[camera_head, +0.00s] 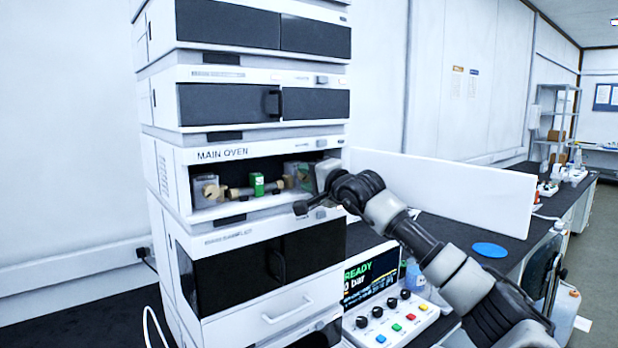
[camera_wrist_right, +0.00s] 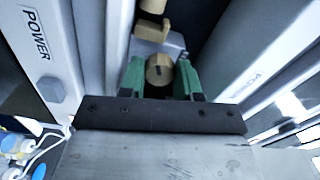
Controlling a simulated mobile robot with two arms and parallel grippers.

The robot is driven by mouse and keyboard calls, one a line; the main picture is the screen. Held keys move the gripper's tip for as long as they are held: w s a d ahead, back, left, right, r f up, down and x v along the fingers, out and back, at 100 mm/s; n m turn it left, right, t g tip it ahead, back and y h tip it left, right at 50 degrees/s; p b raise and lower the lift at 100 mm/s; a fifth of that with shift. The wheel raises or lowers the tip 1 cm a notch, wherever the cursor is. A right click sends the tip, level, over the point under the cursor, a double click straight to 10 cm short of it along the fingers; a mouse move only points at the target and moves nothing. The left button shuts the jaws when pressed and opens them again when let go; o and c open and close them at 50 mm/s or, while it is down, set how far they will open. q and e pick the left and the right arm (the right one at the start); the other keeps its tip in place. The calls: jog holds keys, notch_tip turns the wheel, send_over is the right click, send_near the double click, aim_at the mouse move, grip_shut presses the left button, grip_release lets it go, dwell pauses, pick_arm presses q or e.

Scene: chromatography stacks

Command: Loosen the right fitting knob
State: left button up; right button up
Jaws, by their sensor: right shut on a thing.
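The main oven (camera_head: 222,153) is open at the middle of the stack in the head view. Inside, a tan column with a green label (camera_head: 257,185) lies crosswise, with the left fitting knob (camera_head: 210,189) at its left end. My right gripper (camera_wrist_right: 160,80) reaches into the oven's right side. In the wrist view its green fingers stand on both sides of the round tan right fitting knob (camera_wrist_right: 159,70), which has a dark slot in its face, and are shut on it. In the head view the gripper and wrist largely hide this knob. My left gripper is not in view.
Other modules stand above and below the oven, one with a drawer handle (camera_head: 287,310). A control box (camera_head: 395,318) with knobs and coloured buttons and a screen reading READY (camera_head: 370,275) stand below my right arm. A white panel (camera_head: 440,200) rises behind the arm.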

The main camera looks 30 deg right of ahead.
jog(key=shift+f, duration=0.15)
jog(key=o, duration=0.9)
jog(key=shift+a, duration=0.15)
jog(key=shift+o, duration=0.2)
